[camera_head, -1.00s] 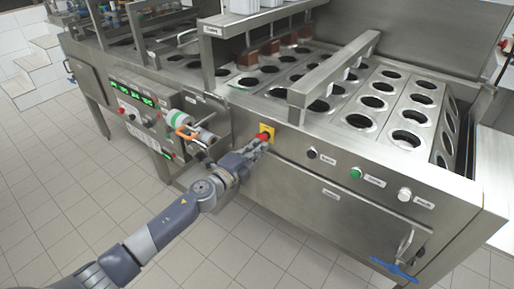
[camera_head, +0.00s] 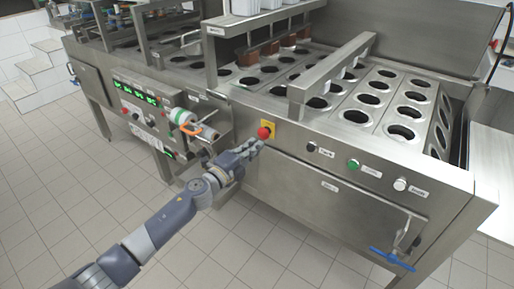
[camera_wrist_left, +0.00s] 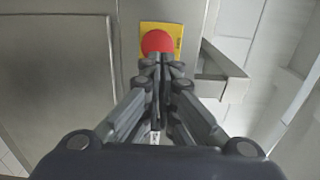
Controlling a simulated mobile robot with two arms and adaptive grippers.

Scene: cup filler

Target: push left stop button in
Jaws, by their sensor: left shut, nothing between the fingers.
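The left stop button (camera_head: 264,132) is a red mushroom head on a yellow plate (camera_head: 271,126) on the steel machine's front panel. My left gripper (camera_head: 257,144) is shut and empty, with its fingertips just below and in front of the button. In the left wrist view the red button (camera_wrist_left: 157,42) shows just beyond the shut fingertips (camera_wrist_left: 162,62), which overlap its lower edge in the picture. I cannot tell whether they touch it. My right gripper is not in view.
Right of the button are a black button (camera_head: 311,147), a green button (camera_head: 353,163) and a white button (camera_head: 400,184). An orange-handled fitting (camera_head: 200,130) sticks out to the left. A blue handle (camera_head: 392,258) is low on the right. The tiled floor in front is free.

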